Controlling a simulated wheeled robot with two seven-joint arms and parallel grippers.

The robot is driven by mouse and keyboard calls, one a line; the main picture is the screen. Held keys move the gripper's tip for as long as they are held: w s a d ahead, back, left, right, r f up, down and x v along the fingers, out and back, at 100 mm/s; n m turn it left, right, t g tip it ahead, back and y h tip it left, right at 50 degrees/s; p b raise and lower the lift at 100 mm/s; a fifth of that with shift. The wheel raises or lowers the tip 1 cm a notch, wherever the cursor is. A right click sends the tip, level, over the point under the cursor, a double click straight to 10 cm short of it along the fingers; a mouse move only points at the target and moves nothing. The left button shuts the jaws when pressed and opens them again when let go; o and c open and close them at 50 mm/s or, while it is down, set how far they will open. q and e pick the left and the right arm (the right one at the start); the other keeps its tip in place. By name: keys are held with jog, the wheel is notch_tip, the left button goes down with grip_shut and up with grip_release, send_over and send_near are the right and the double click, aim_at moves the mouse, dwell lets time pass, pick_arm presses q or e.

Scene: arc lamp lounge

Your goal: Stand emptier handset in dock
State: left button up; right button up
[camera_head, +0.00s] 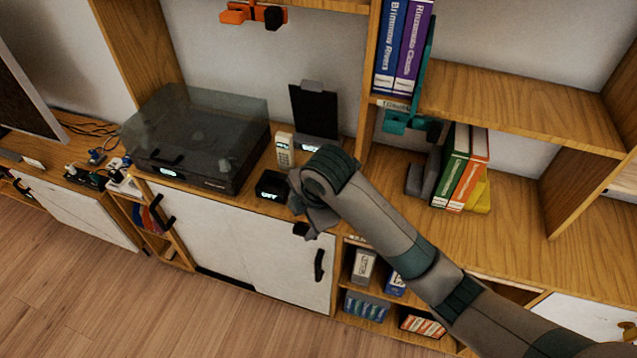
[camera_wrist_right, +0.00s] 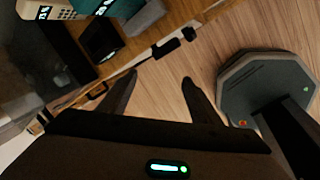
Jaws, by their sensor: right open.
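A pale handset (camera_head: 284,150) with a keypad and small screen stands upright on the cabinet top, right of the turntable; it also shows in the right wrist view (camera_wrist_right: 48,9). A small black box with a lit display (camera_head: 272,185), possibly the dock, sits in front of it near the cabinet edge; it shows dark in the right wrist view (camera_wrist_right: 101,42). I cannot make out the handset's charge. A second handset is not clearly seen; my arm hides part of the top. My right gripper (camera_wrist_right: 157,84) is open and empty, just off the cabinet's front edge. My left gripper is not in view.
A turntable with a smoky lid (camera_head: 200,135) fills the cabinet top at left. A dark upright panel (camera_head: 315,110) stands behind the handset. Books (camera_head: 462,168) and a shelf (camera_head: 520,105) are at right. The wooden floor (camera_head: 120,310) in front is clear.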

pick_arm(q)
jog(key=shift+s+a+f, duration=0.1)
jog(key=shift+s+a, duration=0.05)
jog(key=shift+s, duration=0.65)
pick_arm(e)
jog(key=w+d+r+n+t+h, duration=0.1)
jog(key=w+r+n+h, duration=0.3)
jog(key=w+r+n, duration=0.4)
notch_tip(320, 180, up, 4)
jog(key=shift+r, duration=0.1)
pick_arm(q)
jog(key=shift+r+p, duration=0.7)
jog(key=shift+p, duration=0.05)
pick_arm(e)
jog(key=x, duration=1.2)
jog(key=shift+w, duration=0.15)
jog(key=shift+d, duration=0.1)
